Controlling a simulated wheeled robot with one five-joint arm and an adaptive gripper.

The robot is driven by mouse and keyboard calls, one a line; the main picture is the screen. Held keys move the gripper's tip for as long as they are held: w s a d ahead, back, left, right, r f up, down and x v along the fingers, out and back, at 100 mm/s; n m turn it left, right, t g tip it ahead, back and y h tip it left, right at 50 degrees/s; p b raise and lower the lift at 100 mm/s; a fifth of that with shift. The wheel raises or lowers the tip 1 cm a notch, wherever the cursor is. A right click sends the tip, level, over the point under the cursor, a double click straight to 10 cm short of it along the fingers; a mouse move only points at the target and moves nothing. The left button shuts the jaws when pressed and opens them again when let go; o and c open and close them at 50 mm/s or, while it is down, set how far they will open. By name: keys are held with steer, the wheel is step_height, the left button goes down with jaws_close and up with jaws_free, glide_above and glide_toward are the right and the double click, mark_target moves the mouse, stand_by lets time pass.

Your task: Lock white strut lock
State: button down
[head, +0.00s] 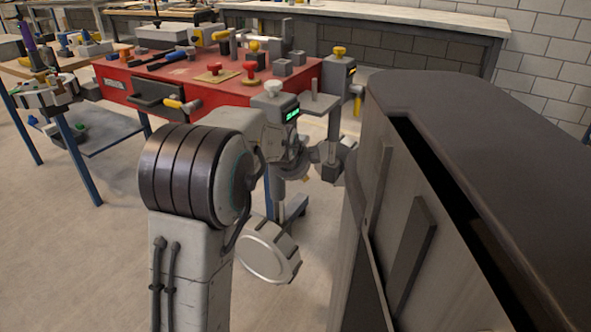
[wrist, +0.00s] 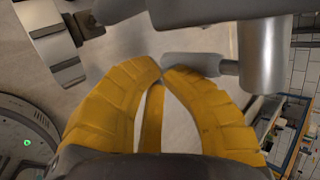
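The white strut carries a white knob (head: 273,88) and a lit green display in the head view, behind my arm. In the wrist view my gripper (wrist: 161,72) has yellow fingers whose tips come together, with a gap lower between them. A short grey lever (wrist: 195,65) points left from a metal cylinder (wrist: 262,50). Its rounded end is right at the fingertips, by the right finger; I cannot tell if they touch. I see nothing clearly held. In the head view my fingers are hidden or too small to pick out. I cannot tell for sure whether this lever is the lock.
A large dark cabinet-like body (head: 470,150) fills the right side of the head view, close to the strut. A red bench (head: 125,85) with tools stands behind. A strut with a yellow knob (head: 338,51) stands at its right corner. Open floor (head: 70,250) lies left.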

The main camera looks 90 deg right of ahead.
steer(key=shift+s+d+f, duration=0.3)
steer(key=shift+d, duration=0.05)
stand_by(0.6)
steer(key=shift+a, duration=0.1)
